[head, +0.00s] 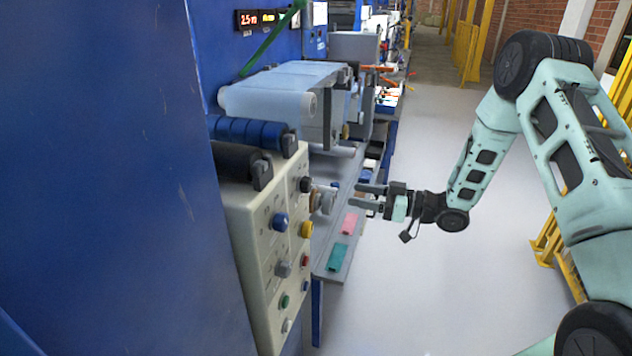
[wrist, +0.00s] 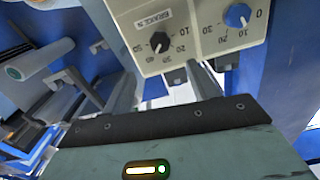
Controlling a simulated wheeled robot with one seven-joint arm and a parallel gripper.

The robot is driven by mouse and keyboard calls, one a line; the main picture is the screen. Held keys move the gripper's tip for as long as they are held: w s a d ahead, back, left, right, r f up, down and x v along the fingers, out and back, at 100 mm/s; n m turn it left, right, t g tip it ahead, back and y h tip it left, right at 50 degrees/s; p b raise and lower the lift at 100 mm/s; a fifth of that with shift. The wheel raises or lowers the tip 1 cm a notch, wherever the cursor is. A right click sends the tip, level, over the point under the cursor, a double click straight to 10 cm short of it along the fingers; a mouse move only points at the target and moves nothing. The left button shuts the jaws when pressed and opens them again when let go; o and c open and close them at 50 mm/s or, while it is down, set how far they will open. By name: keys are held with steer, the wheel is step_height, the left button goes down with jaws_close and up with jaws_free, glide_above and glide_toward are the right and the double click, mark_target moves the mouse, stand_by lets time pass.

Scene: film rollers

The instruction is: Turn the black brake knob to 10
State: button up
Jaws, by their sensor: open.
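The black brake knob (wrist: 159,42) is on a cream control panel (wrist: 205,52), under a label that seems to read brake. Numbers from 0 to 50 ring it; its pointer setting is too small to read. In the head view the black knob (head: 306,184) is near the panel's upper right edge. My gripper (head: 357,195) is to the right of the panel, with its fingers pointing at it, apart from the knob. In the wrist view my gripper (wrist: 161,71) is open, the fingers spread below the knob on either side, with nothing between them.
A blue knob (wrist: 238,15) with its own scale is beside the black one. Yellow (head: 306,229) and grey (head: 284,269) knobs are lower on the panel. Rollers (head: 280,90) stand behind. Pink (head: 349,223) and teal (head: 338,257) blocks lie on a ledge.

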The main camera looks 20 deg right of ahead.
mark_target(311, 186)
steer(key=p+x, duration=0.3)
steer(key=x, duration=0.9)
steer(key=c, duration=1)
